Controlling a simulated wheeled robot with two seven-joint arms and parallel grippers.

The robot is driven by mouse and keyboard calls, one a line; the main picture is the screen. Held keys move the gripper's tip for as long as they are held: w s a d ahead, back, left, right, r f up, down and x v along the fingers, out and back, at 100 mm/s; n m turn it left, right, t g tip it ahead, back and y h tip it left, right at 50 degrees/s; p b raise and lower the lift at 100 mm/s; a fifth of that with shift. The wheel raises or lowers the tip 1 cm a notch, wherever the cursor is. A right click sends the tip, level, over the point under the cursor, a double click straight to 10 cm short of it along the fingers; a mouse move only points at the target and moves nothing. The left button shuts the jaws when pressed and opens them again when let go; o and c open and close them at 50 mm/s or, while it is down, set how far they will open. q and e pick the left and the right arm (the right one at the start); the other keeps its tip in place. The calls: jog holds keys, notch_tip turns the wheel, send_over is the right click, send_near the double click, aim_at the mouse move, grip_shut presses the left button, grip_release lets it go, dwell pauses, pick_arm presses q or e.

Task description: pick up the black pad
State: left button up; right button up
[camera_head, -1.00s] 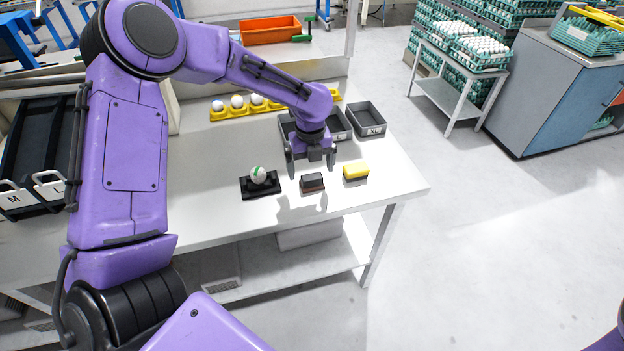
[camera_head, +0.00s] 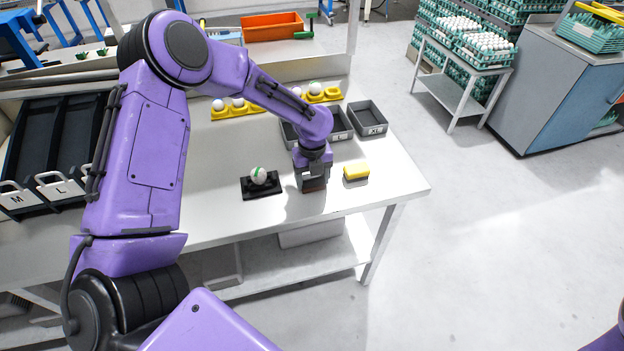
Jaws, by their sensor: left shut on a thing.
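The black pad (camera_head: 313,185) is on the white table (camera_head: 220,222) near its front edge, with a reddish-brown lower side showing. My left gripper (camera_head: 312,178) points straight down over it and is shut on it, the fingers on either side. Most of the pad is hidden by the gripper. I cannot tell whether it has left the table top. My right gripper is not in view.
A white egg with a green mark (camera_head: 259,176) sits on a black stand (camera_head: 262,190) to the left. Grey bins (camera_head: 367,116) and yellow egg holders (camera_head: 237,112) stand behind.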

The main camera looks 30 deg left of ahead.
pick_arm(q)
notch_tip(320, 180, up, 3)
jog(key=shift+r, duration=0.1)
jog(key=s+a+r+p, duration=0.1)
jog(key=s+r+p, duration=0.1)
jog(key=s+r, duration=0.2)
jog(key=s+a+r+p, duration=0.1)
jog(key=s+r, duration=0.4)
jog(key=s, duration=0.5)
jog(key=shift+r+p, duration=0.3)
jog(key=shift+p, duration=0.1)
jog(key=shift+w, duration=0.1)
